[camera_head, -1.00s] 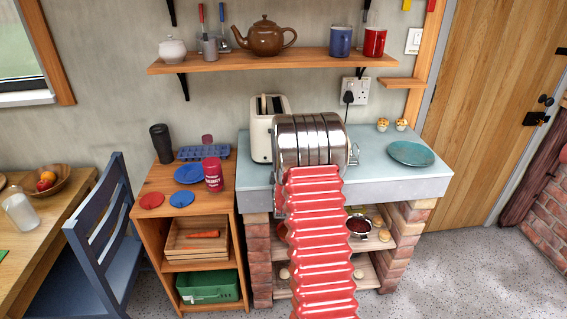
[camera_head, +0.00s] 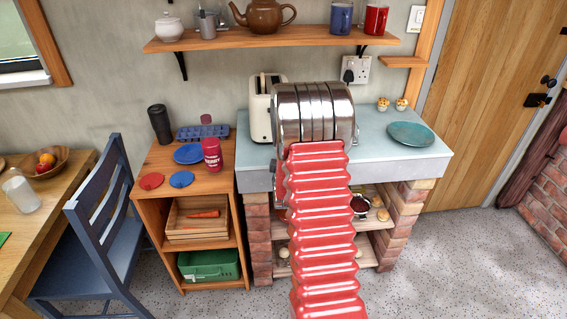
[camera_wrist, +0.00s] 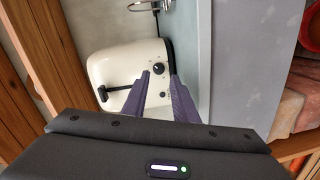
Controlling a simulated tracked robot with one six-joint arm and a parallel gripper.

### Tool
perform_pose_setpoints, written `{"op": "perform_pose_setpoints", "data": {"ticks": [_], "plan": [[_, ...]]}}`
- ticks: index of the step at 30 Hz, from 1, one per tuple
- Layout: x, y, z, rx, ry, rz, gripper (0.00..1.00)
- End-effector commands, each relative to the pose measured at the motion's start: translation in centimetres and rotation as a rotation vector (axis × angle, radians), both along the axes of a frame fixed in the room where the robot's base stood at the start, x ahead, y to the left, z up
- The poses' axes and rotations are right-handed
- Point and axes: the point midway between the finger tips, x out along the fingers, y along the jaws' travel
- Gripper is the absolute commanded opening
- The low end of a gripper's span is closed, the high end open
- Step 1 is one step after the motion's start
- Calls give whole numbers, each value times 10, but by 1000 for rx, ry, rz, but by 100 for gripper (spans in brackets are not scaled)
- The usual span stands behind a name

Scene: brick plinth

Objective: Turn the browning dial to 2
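The cream toaster (camera_head: 260,122) stands at the left end of the plinth's pale top, partly hidden behind my arm in the head view. In the wrist view the toaster (camera_wrist: 112,62) shows its end face, with a black lever (camera_wrist: 120,88) and a round black browning dial (camera_wrist: 158,68). A small pale mark shows on the dial, but the number it points to is too small to read. My gripper (camera_wrist: 160,76) is open and empty. Its two dark fingers point at the toaster, with the dial seen between the tips; whether they touch it I cannot tell. My gripper is hidden in the head view.
A teal plate (camera_head: 411,134) and two small patterned items (camera_head: 392,104) stand right of the toaster. A wall socket with a plug (camera_head: 355,70) is behind. A wooden shelf (camera_head: 270,41) hangs above. A wooden unit (camera_head: 150,205) with a red tumbler (camera_head: 212,155) stands to the left.

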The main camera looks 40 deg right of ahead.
Motion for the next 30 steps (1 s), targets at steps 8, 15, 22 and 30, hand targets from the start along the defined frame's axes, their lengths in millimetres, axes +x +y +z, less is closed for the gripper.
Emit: {"op": "perform_pose_setpoints", "data": {"ticks": [8, 15, 22, 30], "plan": [[-34, 26, 4, 1, 2, 1, 26], [-61, 45, 6, 2, 2, 1, 26], [-71, 53, 8, 1, 3, 1, 26], [-71, 53, 7, 1, 3, 2, 26]]}}
